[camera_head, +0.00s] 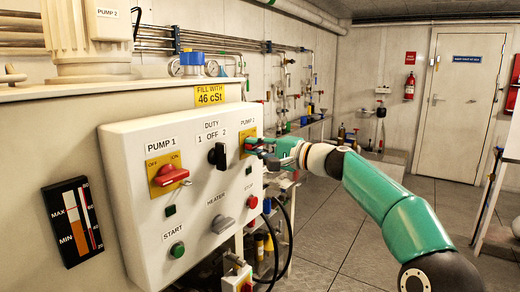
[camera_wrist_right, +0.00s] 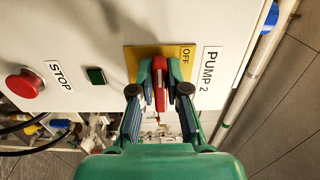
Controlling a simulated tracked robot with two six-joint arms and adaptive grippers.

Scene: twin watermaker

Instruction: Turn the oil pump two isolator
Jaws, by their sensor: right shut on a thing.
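The pump 2 isolator is a red handle (camera_wrist_right: 159,82) on a yellow plate (camera_wrist_right: 131,60) at the right end of the white control panel (camera_head: 135,220). In the wrist view its plate shows the word OFF next to the PUMP 2 label (camera_wrist_right: 210,70). My right gripper (camera_wrist_right: 160,88) is shut on the red handle, with one finger on each side of it. In the head view the right gripper (camera_head: 268,146) reaches the yellow plate (camera_head: 247,140) from the right and hides most of the handle. My left gripper is not in view.
The panel also carries the pump 1 isolator (camera_head: 170,176), a black duty switch (camera_head: 218,156), a heater knob (camera_head: 222,224), a green start button (camera_head: 177,249) and a red stop button (camera_head: 252,202). Black cables (camera_head: 287,245) hang below the panel's right side. Open floor lies to the right.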

